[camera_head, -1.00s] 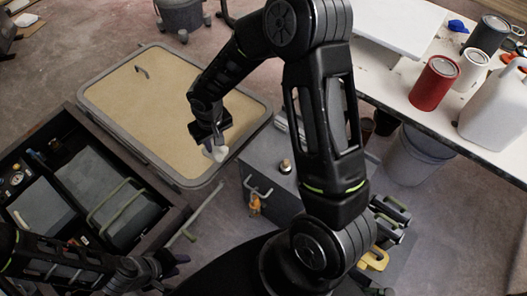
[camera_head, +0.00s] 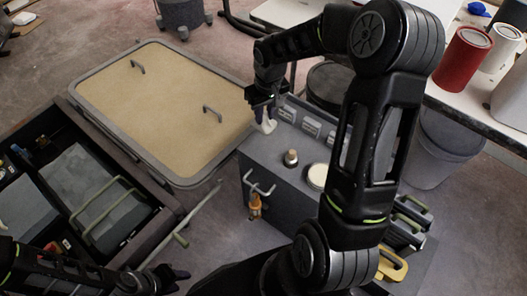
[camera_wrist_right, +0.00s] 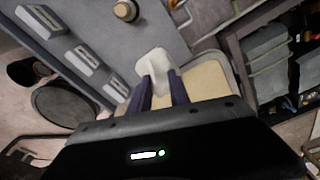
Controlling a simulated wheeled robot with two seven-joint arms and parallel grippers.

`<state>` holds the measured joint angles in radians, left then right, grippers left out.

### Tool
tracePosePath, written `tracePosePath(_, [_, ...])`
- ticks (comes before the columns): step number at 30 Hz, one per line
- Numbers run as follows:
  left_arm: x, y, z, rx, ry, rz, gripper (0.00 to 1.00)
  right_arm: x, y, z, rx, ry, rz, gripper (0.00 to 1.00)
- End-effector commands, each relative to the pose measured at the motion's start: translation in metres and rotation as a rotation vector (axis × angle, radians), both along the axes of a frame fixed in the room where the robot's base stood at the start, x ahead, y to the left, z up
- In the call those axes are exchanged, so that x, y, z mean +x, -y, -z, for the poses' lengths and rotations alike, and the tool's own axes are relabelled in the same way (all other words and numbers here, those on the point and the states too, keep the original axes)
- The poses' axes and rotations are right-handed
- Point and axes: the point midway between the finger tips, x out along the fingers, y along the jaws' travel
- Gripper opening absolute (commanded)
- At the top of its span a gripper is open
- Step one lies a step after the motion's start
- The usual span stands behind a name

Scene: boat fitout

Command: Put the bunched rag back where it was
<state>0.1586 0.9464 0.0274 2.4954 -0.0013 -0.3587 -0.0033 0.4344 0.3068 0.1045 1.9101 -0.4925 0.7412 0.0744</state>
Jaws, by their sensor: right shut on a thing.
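The bunched rag (camera_head: 269,126) is a small white crumpled cloth. My right gripper (camera_head: 264,108) is shut on it and holds it at the back left corner of the grey cabinet top (camera_head: 262,160). In the right wrist view the rag (camera_wrist_right: 155,64) sits between the two dark fingers (camera_wrist_right: 160,92) and sticks out past their tips. I cannot tell whether the rag touches the cabinet top. My left gripper (camera_head: 168,279) is low at the left, away from the rag, and its fingers are too unclear to judge.
The cabinet top carries a small bottle-like knob (camera_head: 291,157), a round white-topped tin (camera_head: 317,176) and several grey blocks along its back edge. A tan panel with handles (camera_head: 165,100) lies to the left, beside an open compartment box (camera_head: 150,235). A red can (camera_head: 462,58) stands on the right-hand table.

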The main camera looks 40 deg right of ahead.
Motion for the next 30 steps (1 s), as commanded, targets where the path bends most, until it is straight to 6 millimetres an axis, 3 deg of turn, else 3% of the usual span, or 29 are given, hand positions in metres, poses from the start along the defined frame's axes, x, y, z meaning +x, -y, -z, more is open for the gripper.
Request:
tracePosePath(8, [0.000, 0.000, -0.001, 0.000, 0.001, 0.000, 0.36, 0.000, 0.000, 0.001, 0.000, -0.001, -0.001, 0.00])
tracePosePath(20, [0.000, 0.000, 0.011, 0.000, 0.000, -0.001, 0.36, 0.000, -0.001, 0.060, 0.000, -0.002, 0.000, 0.00])
tracePosePath(30, [0.000, 0.000, 0.011, 0.000, 0.000, -0.001, 0.36, 0.000, -0.001, 0.063, 0.000, 0.000, 0.000, 0.00])
